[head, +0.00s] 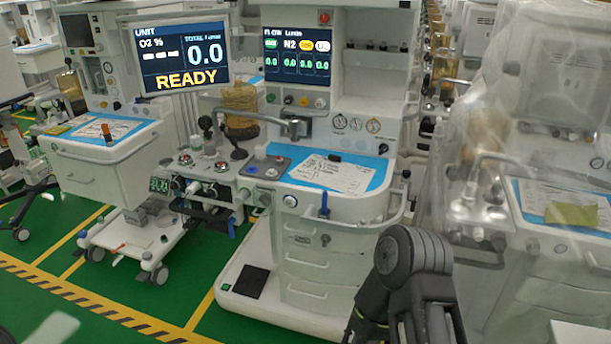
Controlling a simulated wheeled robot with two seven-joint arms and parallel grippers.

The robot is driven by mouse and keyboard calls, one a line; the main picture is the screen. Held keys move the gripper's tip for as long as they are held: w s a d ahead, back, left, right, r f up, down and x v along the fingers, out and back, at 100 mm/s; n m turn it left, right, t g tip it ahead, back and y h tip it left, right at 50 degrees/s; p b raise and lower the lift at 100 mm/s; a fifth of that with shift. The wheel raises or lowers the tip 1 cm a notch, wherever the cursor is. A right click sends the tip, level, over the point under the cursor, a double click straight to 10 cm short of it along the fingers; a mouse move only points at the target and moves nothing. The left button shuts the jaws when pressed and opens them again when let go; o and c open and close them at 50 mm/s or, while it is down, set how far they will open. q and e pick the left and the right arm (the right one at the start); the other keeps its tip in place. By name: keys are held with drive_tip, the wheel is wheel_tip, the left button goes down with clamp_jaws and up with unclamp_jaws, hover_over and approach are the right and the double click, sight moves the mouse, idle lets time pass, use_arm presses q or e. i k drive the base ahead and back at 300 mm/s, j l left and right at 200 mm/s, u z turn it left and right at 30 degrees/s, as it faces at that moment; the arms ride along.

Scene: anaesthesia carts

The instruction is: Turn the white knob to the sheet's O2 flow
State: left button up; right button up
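The white knob (320,103) is at the right end of a row of small knobs under the flow screen (297,55) of the middle cart. The screen reads 0.0 in each of its columns. The sheet (332,175) lies on the blue mat (300,172) on the cart's worktop; its print is too small to read. A tilted monitor (180,55) reads O2 %, total flow 0.0 and READY. A dark, jointed part of my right arm (412,265) rises at the bottom, in front of the cart's drawers. Neither gripper can be made out.
A plastic-draped cart (540,150) stands close on the right, another cart (105,150) on the left. Green floor (75,265) is open at lower left.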

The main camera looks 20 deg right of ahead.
sight(320, 103)
drive_tip(key=i+l+z, duration=0.1)
drive_tip(key=z, duration=0.25)
drive_tip(key=i+l+z, duration=0.1)
drive_tip(key=z, duration=0.3)
drive_tip(key=i, duration=0.7)
